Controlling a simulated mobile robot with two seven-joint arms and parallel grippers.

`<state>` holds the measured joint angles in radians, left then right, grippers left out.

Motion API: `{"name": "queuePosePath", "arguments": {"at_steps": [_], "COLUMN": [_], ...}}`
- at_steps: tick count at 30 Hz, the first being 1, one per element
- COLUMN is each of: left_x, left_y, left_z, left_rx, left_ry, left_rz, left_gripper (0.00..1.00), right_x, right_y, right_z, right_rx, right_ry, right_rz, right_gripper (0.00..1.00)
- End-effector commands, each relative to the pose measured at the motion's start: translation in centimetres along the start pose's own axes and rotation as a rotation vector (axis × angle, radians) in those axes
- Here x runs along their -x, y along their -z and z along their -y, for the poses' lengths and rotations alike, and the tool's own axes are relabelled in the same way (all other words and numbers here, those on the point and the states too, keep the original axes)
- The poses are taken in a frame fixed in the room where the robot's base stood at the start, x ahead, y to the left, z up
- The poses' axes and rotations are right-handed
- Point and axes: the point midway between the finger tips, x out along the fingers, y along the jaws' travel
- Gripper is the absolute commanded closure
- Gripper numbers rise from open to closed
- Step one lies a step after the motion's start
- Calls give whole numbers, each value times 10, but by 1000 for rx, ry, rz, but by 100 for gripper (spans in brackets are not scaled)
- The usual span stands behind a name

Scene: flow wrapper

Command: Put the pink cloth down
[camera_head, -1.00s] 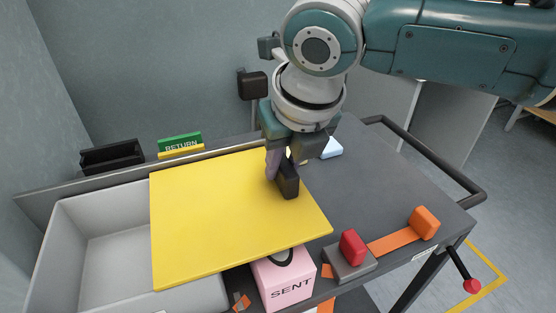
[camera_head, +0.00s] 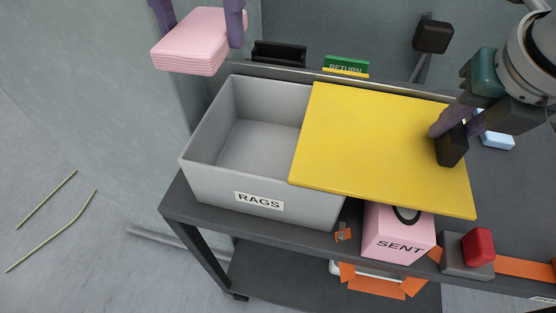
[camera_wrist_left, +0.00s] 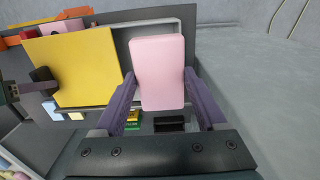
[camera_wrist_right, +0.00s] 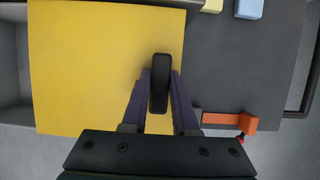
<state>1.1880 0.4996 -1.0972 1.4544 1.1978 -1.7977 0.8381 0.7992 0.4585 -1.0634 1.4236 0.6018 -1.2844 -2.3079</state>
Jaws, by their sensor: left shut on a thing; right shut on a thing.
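The pink cloth (camera_head: 190,42) is a folded, layered block. My left gripper (camera_head: 198,30) is shut on it and holds it in the air, up and left of the grey bin. In the left wrist view the cloth (camera_wrist_left: 158,72) sits between the two purple fingers. The grey RAGS bin (camera_head: 262,202) stands on the cart, and its visible inside is empty. A yellow lid (camera_head: 375,140) lies over the bin's right side. My right gripper (camera_head: 455,130) is shut on the lid's black handle (camera_wrist_right: 160,84).
A pink SENT box (camera_head: 398,234) sits partly beneath the lid's front edge. A red button (camera_head: 478,246) is on the cart at right. A green RETURN sign (camera_head: 346,66) and a black holder (camera_head: 279,54) stand behind the bin.

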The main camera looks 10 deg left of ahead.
Motion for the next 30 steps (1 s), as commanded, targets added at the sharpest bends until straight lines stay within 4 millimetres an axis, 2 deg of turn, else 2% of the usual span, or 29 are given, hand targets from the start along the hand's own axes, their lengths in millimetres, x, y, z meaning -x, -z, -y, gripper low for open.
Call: {"name": "queuePosePath", "arguments": {"at_steps": [1,6,13,24,30], "left_x": [-10,-36,-81,-127,-132], "left_y": [4,13,14,14,15], "left_z": [0,3,4,4,4], "left_rx": [1,-4,-7,-5,-7], "left_ry": [-1,0,2,1,0], "left_rz": [7,5,4,2,0], "left_gripper": [78,78,78,78,78], "right_x": [0,0,0,0,0], "right_y": [0,0,0,0,0], "right_z": [2,2,2,2,2], "right_rx": [-1,-1,-1,-1,-1], "right_ry": [5,5,4,4,4], "right_rz": [-1,-1,-1,-1,-1], "right_gripper": [100,100,100,100,100]}}
